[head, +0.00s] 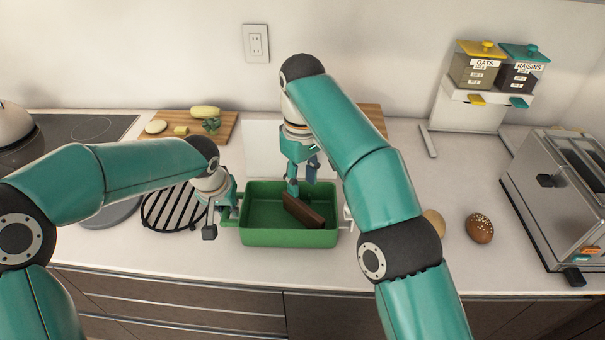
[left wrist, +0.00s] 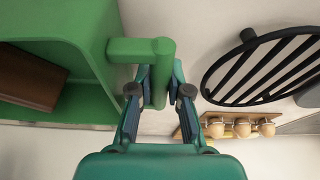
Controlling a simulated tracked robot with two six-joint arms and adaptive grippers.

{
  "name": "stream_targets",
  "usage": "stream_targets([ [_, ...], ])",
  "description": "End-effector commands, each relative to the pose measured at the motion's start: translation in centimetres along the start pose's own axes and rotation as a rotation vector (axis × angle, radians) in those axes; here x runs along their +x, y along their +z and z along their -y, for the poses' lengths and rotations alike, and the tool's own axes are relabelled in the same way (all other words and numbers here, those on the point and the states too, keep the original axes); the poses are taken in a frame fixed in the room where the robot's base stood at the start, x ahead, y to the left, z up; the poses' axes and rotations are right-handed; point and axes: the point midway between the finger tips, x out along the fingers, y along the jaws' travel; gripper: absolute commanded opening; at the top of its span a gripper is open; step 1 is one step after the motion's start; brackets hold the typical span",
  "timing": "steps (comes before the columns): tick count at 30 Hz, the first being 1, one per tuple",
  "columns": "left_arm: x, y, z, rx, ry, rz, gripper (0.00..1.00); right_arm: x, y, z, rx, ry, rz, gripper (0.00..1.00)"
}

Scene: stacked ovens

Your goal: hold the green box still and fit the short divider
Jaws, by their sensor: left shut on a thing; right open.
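The green box (head: 290,239) stands on the counter in the middle of the head view. My left gripper (head: 226,212) is shut on the box's left handle; the left wrist view shows the handle (left wrist: 158,72) between its fingers. A brown divider (head: 304,211) sits slantwise inside the box, towards its right side; part of it also shows in the left wrist view (left wrist: 30,78). My right gripper (head: 301,182) points down over the box, open and empty, just behind the divider. I cannot tell whether it touches the divider.
A black round grill rack (head: 172,207) lies left of the box. A chopping board with vegetables (head: 190,126) is behind it. Buns (head: 479,228) and a steel toaster oven (head: 562,195) are on the right. A dispenser stand (head: 470,110) is at the back right.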

Motion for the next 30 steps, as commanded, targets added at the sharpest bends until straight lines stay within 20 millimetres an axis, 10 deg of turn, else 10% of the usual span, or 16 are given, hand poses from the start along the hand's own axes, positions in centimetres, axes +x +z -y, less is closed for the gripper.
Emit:
stream_targets([
  [18, 0.0, 0.0, 0.0, 0.0, 0.001, -0.001, 0.0, -1.4, 0.2, 0.1, 0.0, -0.001, -0.001, 0.41],
  [19, 0.0, 0.0, 0.0, 0.0, 0.001, -0.001, 0.2, -1.4, 0.2, 0.1, 0.0, -0.001, -0.001, 0.41],
  [24, 0.0, 0.0, 0.0, 0.0, 0.0, -0.001, 0.46, -1.4, 0.2, 0.1, 0.0, -0.001, -0.001, 0.41],
  [30, 0.0, 0.0, 0.0, 0.0, 0.001, -0.001, 0.46, -1.4, 0.2, 0.1, 0.0, -0.001, -0.001, 0.41],
])
